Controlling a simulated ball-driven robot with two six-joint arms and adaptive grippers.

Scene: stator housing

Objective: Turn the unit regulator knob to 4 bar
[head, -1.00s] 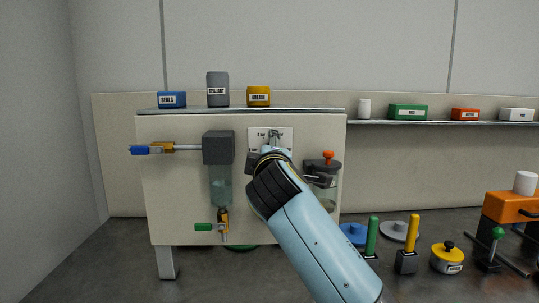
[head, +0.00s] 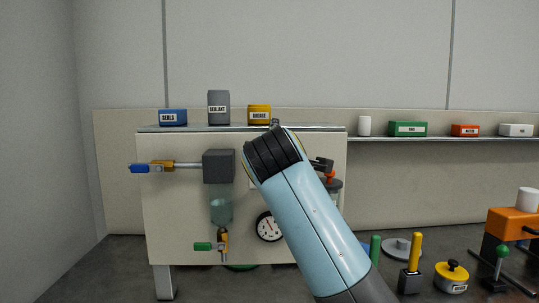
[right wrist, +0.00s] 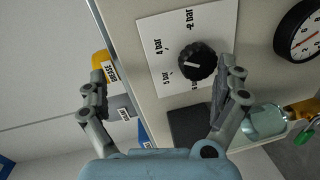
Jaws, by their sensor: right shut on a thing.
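The regulator knob (right wrist: 192,60) is black and ribbed with a white mark, on a white scale plate (right wrist: 150,25) in the right wrist view. The white mark lies toward the plate's left side, and a "4 bar" label is legible up and left of the knob. My right gripper (right wrist: 166,90) is shut on the knob, with its fingers at either side of it in this view; where they touch is unclear. In the head view my right arm (head: 310,220) hides the knob and most of the plate. My left gripper is out of view.
A round gauge (head: 269,227) sits low on the unit panel (head: 175,220). A grey block (head: 219,166) and a clear bowl (head: 221,210) are left of the arm. Boxes labelled seals (head: 173,118), sealant (head: 218,107) and grease (head: 259,115) stand on top.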

